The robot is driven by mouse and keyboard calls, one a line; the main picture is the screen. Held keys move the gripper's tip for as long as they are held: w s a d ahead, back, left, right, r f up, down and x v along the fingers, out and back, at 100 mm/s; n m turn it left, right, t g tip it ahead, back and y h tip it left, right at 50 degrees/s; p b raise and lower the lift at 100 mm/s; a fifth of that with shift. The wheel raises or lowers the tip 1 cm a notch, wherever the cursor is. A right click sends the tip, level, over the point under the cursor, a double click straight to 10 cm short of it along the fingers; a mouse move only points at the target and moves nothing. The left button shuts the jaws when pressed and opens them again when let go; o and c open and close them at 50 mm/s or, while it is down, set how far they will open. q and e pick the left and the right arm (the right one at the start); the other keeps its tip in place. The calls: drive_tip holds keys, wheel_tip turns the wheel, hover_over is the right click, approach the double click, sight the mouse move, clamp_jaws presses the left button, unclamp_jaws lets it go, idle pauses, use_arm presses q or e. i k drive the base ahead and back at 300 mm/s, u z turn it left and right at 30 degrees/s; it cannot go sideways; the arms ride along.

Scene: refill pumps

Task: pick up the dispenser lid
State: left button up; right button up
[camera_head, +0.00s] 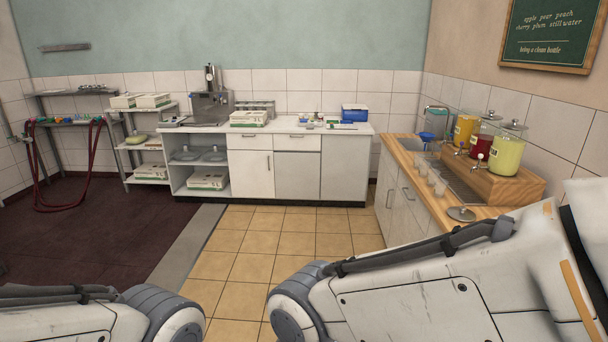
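A round grey metal lid (461,214) with a small knob lies on the near end of the wooden counter (410,157) at the right, just beyond my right arm. Three drink dispensers stand in a row on a wooden stand: an orange one (464,130), a red one (482,146) and a pale yellow-green one (506,154). The yellow-green one has a grey lid on top. My arm links fill the lower left and lower right. Neither gripper shows in the view.
Cups (437,184) and a blue funnel-like item (426,137) are on the wooden counter, beside a sink. A white cabinet (300,165) with boxes and a machine stands at the back wall. The tiled floor (250,243) between is clear.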

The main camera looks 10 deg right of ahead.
sight(461, 214)
drive_tip(key=u, duration=0.05)
drive_tip(key=i, duration=2.05)
drive_tip(key=z, duration=0.65)
drive_tip(key=i, duration=1.3)
drive_tip(key=z, duration=1.7)
drive_tip(key=i, duration=1)
drive_tip(key=z, duration=0.65)
